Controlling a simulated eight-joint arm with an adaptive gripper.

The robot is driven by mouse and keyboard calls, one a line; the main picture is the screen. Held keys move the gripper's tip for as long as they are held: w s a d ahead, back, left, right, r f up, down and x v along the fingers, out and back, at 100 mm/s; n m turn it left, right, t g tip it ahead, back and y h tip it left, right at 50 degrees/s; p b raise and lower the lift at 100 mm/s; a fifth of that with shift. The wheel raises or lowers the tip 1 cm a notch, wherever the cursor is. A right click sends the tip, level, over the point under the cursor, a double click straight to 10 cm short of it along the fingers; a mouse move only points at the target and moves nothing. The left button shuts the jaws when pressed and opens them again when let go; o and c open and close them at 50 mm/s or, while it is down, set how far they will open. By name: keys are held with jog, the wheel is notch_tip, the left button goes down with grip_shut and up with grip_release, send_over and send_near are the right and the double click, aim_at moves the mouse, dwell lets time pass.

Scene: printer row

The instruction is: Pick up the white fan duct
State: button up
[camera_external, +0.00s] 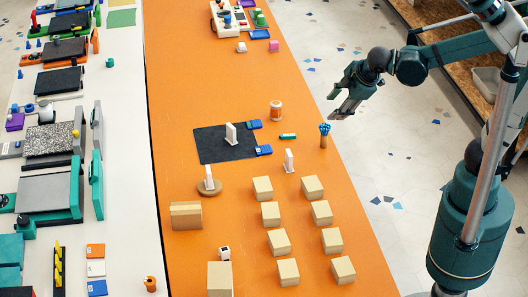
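Three similar white upright pieces stand on the orange table. One white piece (231,133) stands on a black mat, another white piece (209,178) stands on a round tan disc, and a third white piece (289,160) stands on the bare tabletop. A small white block with a dark face (224,253) is near the front. I cannot tell which of these is the white fan duct. My gripper (334,104) is above the table's right edge, to the upper right of all of them. Its fingers look apart, with nothing between them.
The black mat (210,150) has blue pieces at its right edge. Several tan boxes (281,242) fill the front. The table's back middle (195,80) is clear.

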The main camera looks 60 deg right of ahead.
jog(key=w+a+f+n+t+h+b, duration=0.1)
jog(key=w+a+f+n, duration=0.1)
jog(key=w+a+n, duration=0.35)
jog(key=w+a+f+n+b, duration=0.1)
jog(key=w+a+f+n, duration=0.15)
jog(key=a, duration=0.55)
jog(key=n+t+h+b, duration=0.1)
jog(key=n+t+b, duration=0.15)
jog(key=n, duration=0.75)
send_over(226, 249)
jog(key=w+d, duration=0.1)
jog(key=d, duration=1.2)
notch_tip(226, 249, down, 12)
jog(key=s+a+f+n+t, duration=0.1)
jog(key=s+a+f, duration=0.1)
jog(key=a, duration=0.3)
jog(key=s+a+f+n+t, duration=0.1)
jog(key=s+a+f+n, duration=0.1)
jog(key=a+f, duration=0.1)
jog(key=s+a+f+n+t, duration=0.1)
jog(key=s+a+f+n, duration=0.1)
jog(key=a, duration=0.4)
jog(key=shift+s+a+f+b, duration=0.4)
jog(key=shift+s+f, duration=0.2)
jog(key=shift+f, duration=0.15)
jog(key=shift+d, duration=0.1)
jog(key=shift+x, duration=1.3)
jog(key=shift+w, duration=0.1)
